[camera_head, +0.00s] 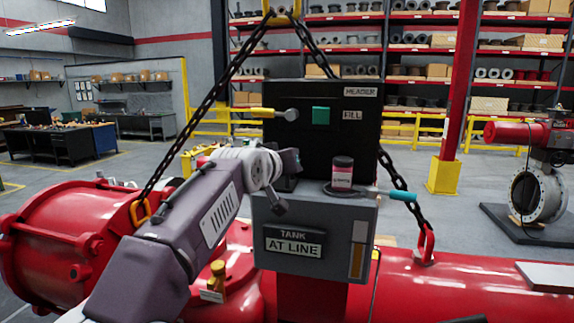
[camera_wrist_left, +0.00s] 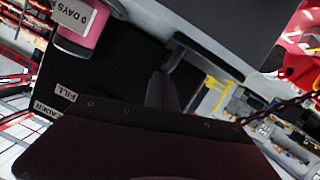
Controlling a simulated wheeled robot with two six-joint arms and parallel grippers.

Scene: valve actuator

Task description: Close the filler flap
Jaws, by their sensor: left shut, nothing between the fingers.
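The grey tank box (camera_head: 290,252) carries a plate reading "TANK AT LINE". A black panel (camera_head: 340,118) stands behind its top, with labels reading "HEADER" and "FILL". My left gripper (camera_head: 291,160) is shut and empty, in front of the panel's lower left, above the box's top. Its dark fingers show in the left wrist view (camera_wrist_left: 162,92). A dark piece (camera_wrist_left: 185,52) at the box's edge lies just beyond them; I cannot tell whether it is the filler flap. The gripper and wrist partly hide this area in the head view. My right gripper is not in view.
A pink jar (camera_head: 342,173) with a dark lid stands on the box's top, right of the gripper. A yellow-handled lever (camera_head: 272,113) and a teal-handled lever (camera_head: 396,195) stick out. Chains (camera_head: 205,105) slope down both sides. Red pipework (camera_head: 460,285) lies below.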

